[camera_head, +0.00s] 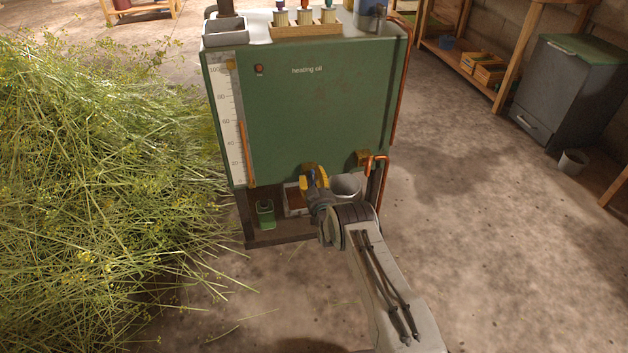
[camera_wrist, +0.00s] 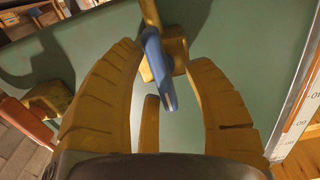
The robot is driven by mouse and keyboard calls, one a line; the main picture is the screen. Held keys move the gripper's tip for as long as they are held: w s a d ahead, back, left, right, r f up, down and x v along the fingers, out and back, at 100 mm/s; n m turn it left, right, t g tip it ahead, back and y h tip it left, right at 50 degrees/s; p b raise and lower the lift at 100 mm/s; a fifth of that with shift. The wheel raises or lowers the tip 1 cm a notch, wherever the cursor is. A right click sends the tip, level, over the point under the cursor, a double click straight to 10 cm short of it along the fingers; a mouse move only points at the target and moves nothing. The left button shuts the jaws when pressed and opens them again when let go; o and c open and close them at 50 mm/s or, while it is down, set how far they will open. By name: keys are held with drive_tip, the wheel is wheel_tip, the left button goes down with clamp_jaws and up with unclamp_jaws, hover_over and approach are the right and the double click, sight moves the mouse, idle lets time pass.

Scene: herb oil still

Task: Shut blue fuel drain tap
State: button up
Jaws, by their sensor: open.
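The blue tap lever (camera_wrist: 157,65) sits on a brass valve body (camera_wrist: 176,48) low on the front of the green heating oil tank (camera_head: 310,110). In the head view a bit of blue (camera_head: 313,175) shows between my fingers; the rest is hidden by my gripper (camera_head: 314,178). Gaps show between the lever and both fingers. The lever hangs away from the brass body towards my palm side of the picture.
A second brass tap (camera_head: 362,158) with an orange handle (camera_head: 376,166) is just right of my gripper. A grey bucket (camera_head: 346,186) and green container (camera_head: 265,213) stand under the tank. A gauge (camera_head: 240,125) runs up its left edge.

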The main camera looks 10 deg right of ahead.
drive_tip(key=shift+c, duration=0.3)
clamp_jaws()
idle(0.3)
